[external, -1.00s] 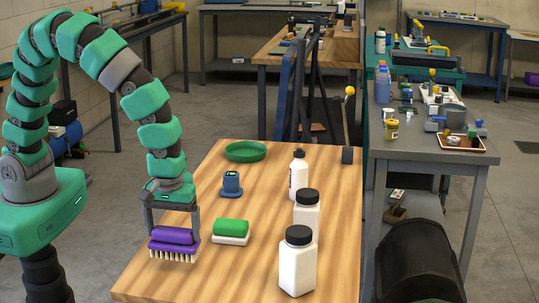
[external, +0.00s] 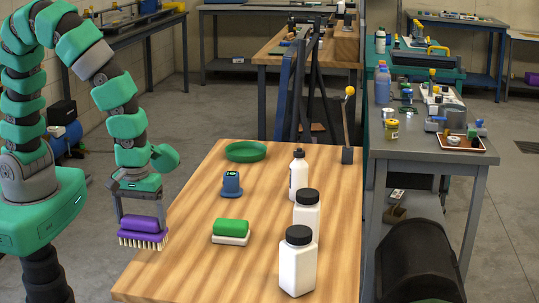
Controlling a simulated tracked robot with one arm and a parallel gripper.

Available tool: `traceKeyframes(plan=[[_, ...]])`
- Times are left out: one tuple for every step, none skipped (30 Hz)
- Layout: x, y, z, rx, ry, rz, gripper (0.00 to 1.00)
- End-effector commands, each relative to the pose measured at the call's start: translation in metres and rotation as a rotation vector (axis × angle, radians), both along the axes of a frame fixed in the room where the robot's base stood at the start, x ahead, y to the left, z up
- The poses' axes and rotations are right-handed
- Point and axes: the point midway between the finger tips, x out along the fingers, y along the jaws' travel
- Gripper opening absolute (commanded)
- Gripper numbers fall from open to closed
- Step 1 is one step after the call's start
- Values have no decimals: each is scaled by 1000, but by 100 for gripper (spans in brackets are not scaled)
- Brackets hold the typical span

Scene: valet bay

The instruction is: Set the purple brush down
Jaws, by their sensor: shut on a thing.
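The purple brush (external: 141,226) has a purple grip and body with pale bristles pointing down. My gripper (external: 141,212) is shut on it from above. The brush is level and hangs at the left edge of the wooden table (external: 190,263), partly beyond that edge in this view. Its height above the tabletop is hard to tell. Part of the gripper's fingers is hidden behind the brush.
A green and white brush (external: 231,231) lies right of my gripper. A blue device (external: 231,185) and a green dish (external: 246,151) stand farther back. White bottles (external: 297,262) (external: 306,213) (external: 298,175) line the right side. The table's front left is clear.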

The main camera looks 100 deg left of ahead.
Motion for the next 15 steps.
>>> traceKeyframes(plan=[[7, -2, 1, 0, -1, -10, 65], [11, -3, 2, -1, -2, -19, 65], [19, -5, 4, -1, -5, -32, 65], [26, -6, 6, -1, -6, -43, 65], [32, -6, 7, 0, -5, -53, 65], [42, -8, 8, -1, -5, -69, 65], [49, -9, 10, -1, -4, -82, 65], [56, -8, 12, 0, -3, -94, 65], [66, -8, 14, 1, -5, -111, 65], [74, -8, 17, 0, -8, -125, 65], [81, -8, 19, 0, -7, -136, 65], [90, -6, 21, 0, -2, -151, 65], [98, -5, 23, 0, -4, -163, 65], [105, -4, 25, 0, -6, -175, 65], [114, -1, 27, 0, -4, -190, 65]])
